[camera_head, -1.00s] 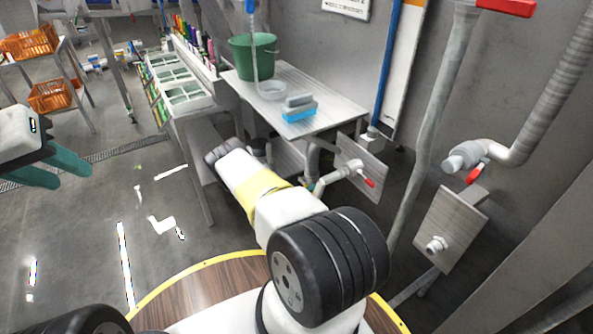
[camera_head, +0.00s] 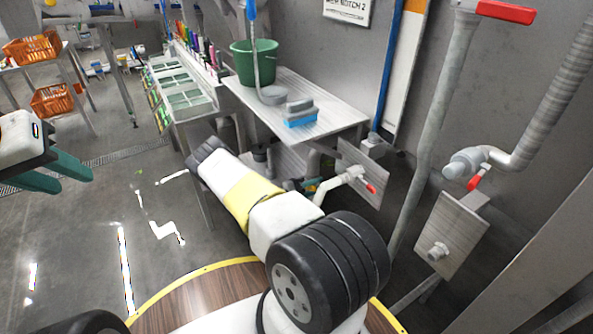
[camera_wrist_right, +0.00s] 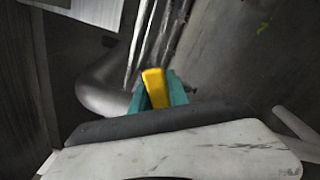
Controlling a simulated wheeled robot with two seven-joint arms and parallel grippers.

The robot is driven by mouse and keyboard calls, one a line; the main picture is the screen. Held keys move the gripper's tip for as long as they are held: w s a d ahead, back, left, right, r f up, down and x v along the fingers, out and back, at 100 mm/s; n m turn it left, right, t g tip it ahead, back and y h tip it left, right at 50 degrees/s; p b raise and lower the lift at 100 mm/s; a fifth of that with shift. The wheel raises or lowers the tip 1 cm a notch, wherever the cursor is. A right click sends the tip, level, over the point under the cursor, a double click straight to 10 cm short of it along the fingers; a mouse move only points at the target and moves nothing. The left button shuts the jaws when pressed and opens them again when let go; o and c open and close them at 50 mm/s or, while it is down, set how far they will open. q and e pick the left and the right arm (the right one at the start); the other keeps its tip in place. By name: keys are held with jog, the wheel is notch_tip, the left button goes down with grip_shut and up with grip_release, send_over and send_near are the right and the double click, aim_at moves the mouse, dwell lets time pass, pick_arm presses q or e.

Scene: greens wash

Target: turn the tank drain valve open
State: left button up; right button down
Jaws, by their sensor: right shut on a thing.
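The yellow valve handle (camera_wrist_right: 154,88) stands between the teal fingers of my right gripper (camera_wrist_right: 161,94) in the right wrist view. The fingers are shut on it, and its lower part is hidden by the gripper. A grey curved pipe (camera_wrist_right: 100,88) runs just left of it. In the head view, only a little of my right gripper (camera_head: 309,185) shows, small and partly hidden beyond my right arm, low under the bench by the pipework. My left gripper (camera_head: 66,172) is at the left edge, empty, its teal fingers apart.
The metal bench (camera_head: 330,118) carries a green bucket (camera_head: 254,64) and a blue-and-grey brush (camera_head: 300,114). A red-handled tap (camera_head: 369,187) sits right of my right gripper. Another red-handled valve (camera_head: 479,179) and upright pipes stand further right. Open floor lies left.

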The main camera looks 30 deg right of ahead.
jog(key=shift+w+r+n, duration=0.15)
jog(key=shift+r+n, duration=0.05)
jog(key=shift+n, duration=0.2)
jog(key=c, duration=1.3)
grip_release()
jog(key=shift+a, duration=0.1)
jog(key=a, duration=0.7)
jog(key=shift+s+a, duration=0.3)
